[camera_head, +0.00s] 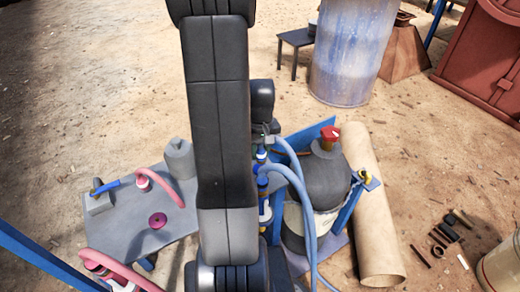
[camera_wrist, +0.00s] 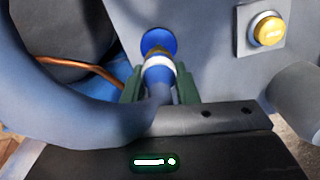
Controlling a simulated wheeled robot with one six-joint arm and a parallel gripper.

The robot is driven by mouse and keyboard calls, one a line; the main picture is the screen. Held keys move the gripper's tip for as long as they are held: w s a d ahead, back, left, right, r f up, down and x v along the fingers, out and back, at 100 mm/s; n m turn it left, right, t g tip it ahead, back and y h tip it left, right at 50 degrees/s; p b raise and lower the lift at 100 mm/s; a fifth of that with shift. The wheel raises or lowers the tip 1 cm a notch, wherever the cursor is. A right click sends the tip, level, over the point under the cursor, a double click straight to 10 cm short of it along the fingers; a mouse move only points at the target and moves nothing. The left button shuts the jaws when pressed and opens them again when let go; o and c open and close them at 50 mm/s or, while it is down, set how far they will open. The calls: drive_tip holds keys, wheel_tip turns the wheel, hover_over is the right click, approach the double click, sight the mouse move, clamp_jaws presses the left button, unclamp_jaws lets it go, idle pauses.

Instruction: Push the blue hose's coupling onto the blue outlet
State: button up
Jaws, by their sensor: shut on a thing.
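In the wrist view my gripper (camera_wrist: 160,77) has its green fingers shut on the blue hose's coupling (camera_wrist: 160,64), a blue piece with a white band. The blue outlet (camera_wrist: 157,41), with a round blue end, shows just beyond the coupling and nearly in line with it. I cannot tell whether the two touch or a small gap is left. The thick grey-blue hose (camera_wrist: 35,110) leaves the coupling on the near side and curves to the left. In the head view my arm hides much of this area.
A yellow button (camera_wrist: 268,30) sits on the grey panel (camera_wrist: 205,45) right of the outlet. A copper pipe (camera_wrist: 85,68) runs at left. In the head view, a dark tank with a red valve (camera_head: 330,133) stands close right; a grey table (camera_head: 125,215) stands left.

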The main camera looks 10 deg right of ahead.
sight(260, 159)
drive_tip(key=shift+f+b, duration=0.75)
drive_tip(key=shift+f, duration=0.55)
drive_tip(key=shift+f, duration=0.6)
idle(1.4)
drive_tip(key=o, duration=1)
wheel_tip(260, 159, up, 14)
drive_tip(key=p, duration=0.2)
drive_tip(key=shift+d+p, duration=0.15)
drive_tip(key=shift+p, duration=0.25)
drive_tip(key=shift+f, duration=0.2)
